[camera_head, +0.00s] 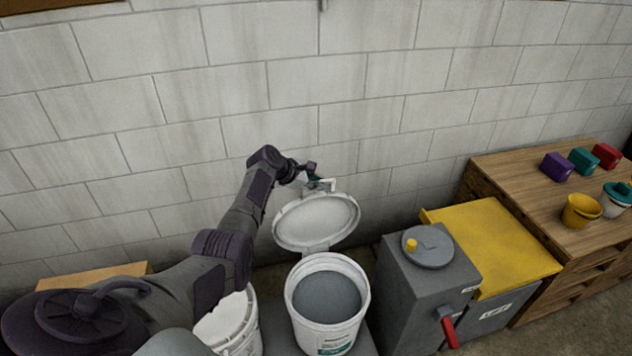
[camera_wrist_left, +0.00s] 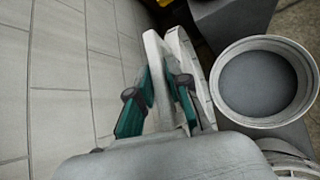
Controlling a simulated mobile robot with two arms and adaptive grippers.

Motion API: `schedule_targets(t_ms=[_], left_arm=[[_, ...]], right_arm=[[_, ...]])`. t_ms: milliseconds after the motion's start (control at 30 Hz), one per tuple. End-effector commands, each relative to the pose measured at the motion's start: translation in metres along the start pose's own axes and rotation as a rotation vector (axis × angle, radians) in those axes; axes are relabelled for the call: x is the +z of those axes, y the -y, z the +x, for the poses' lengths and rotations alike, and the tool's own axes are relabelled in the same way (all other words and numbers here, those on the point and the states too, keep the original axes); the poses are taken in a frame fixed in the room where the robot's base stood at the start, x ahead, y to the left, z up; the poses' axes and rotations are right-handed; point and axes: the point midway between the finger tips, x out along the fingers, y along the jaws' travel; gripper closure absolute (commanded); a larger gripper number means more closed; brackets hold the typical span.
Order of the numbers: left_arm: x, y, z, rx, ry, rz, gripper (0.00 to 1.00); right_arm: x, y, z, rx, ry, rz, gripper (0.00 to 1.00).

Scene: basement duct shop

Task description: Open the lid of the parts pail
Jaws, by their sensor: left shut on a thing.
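The parts pail (camera_head: 326,308) is a white bucket with a grey inside, standing below and in front of my left gripper. Its white round lid (camera_head: 317,222) stands raised and tilted back at the pail's far side, leaving the mouth uncovered. My left gripper (camera_head: 318,181) is at the lid's upper edge, shut on a light-coloured part there that looks like the lid's handle. In the left wrist view, the teal fingers (camera_wrist_left: 162,92) sit on either side of a white part, with the open pail (camera_wrist_left: 264,82) at the right. My right gripper is not in view.
A second white bucket (camera_head: 230,325) stands left of the pail, partly behind my arm. A grey box (camera_head: 425,285) with a red handle stands to the right, then a yellow-topped unit (camera_head: 493,248) and a wooden bench (camera_head: 560,215) with coloured containers. A block wall (camera_head: 330,90) rises close behind.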

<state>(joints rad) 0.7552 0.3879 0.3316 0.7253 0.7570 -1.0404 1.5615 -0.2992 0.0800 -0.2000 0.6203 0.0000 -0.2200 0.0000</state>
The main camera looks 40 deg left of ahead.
Motion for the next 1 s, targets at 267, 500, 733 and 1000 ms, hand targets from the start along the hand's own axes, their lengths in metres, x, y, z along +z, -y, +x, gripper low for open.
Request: schedule_targets(t_ms=[267, 500, 733, 1000], left_arm=[[-0.001, -0.001, 0.000, 0.001, -0.003, 0.002, 1.00], [0.000, -0.001, 0.000, 0.001, -0.001, 0.001, 0.60], [0.000, -0.001, -0.001, 0.001, 0.000, 0.001, 0.60], [-0.001, 0.000, -0.027, 0.004, -0.001, 0.004, 0.60]], right_arm=[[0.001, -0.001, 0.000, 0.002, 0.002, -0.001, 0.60], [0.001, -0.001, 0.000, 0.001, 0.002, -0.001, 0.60], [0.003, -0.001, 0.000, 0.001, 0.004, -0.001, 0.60], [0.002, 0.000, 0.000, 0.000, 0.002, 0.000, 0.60]])
